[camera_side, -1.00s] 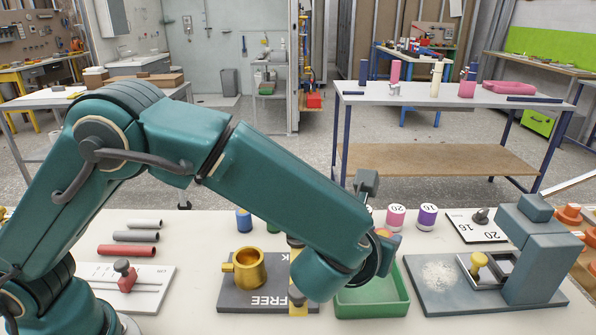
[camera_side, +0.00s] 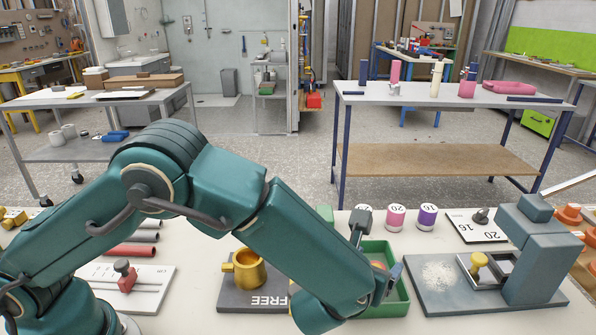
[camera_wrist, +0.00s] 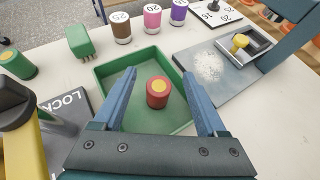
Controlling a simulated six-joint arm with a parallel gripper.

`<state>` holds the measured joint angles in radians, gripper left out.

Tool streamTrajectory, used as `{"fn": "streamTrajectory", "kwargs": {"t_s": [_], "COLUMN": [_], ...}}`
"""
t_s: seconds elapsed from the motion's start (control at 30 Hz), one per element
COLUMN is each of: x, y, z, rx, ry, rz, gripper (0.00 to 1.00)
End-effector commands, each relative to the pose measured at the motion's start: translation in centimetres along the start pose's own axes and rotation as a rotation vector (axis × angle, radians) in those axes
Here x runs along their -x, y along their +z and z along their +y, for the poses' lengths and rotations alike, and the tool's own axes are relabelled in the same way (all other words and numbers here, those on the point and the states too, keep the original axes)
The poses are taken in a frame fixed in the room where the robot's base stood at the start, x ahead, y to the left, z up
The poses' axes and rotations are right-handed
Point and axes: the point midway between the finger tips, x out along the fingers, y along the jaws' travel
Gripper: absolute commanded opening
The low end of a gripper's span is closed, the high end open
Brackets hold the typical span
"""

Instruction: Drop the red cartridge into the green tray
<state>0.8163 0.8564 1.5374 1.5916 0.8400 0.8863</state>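The red cartridge (camera_wrist: 157,96), with a yellow disc on top, stands upright inside the green tray (camera_wrist: 112,69) in the wrist view. My gripper (camera_wrist: 160,74) is open, with one blue finger on each side of the cartridge and a visible gap on both sides. In the side view, the green tray (camera_side: 400,299) is partly hidden by my gripper (camera_side: 386,275). A bit of the cartridge (camera_side: 377,264) shows there beside the fingers.
A grey press (camera_side: 540,255) stands right of the tray. A yellow cup (camera_side: 250,268) on a dark plate is to the left. Brown, pink and purple numbered cylinders (camera_wrist: 152,18) stand behind, near a green block (camera_wrist: 83,42).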

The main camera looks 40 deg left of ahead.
Motion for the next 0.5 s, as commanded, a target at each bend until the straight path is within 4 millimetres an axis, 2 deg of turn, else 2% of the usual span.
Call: {"fn": "streamTrajectory", "kwargs": {"t_s": [0.3,0.5], "x": [0.1,2.5], "y": [0.0,0.1], "z": [0.0,-0.1], "rx": [0.000,0.000], "ry": [0.000,-0.004], "rz": [0.000,0.000], "gripper": [0.77,0.77]}}
